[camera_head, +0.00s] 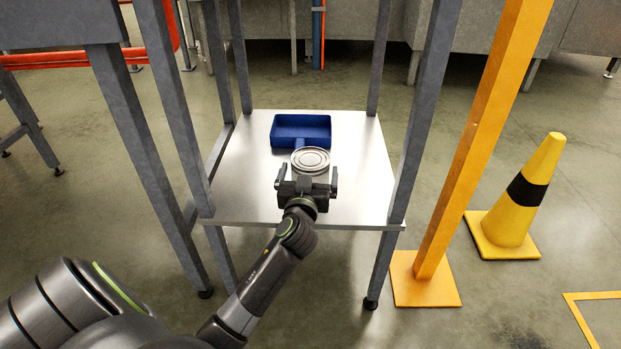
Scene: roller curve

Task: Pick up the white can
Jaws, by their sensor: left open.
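The white can (311,160) stands on the lower metal shelf (245,185), with its round lid facing up. My left gripper (308,174) is at the near side of the can, with its jaws open. One finger is to the left and one to the right of the can's near part; I cannot tell whether they touch it. The gripper hides the can's lower near side. My right gripper is not in view.
A blue tray (273,132) lies behind the can on the shelf. Grey posts (417,120) rise at the shelf's corners. An orange post (470,160) and a yellow cone (515,215) stand on the right. The shelf is bare on both sides of the can.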

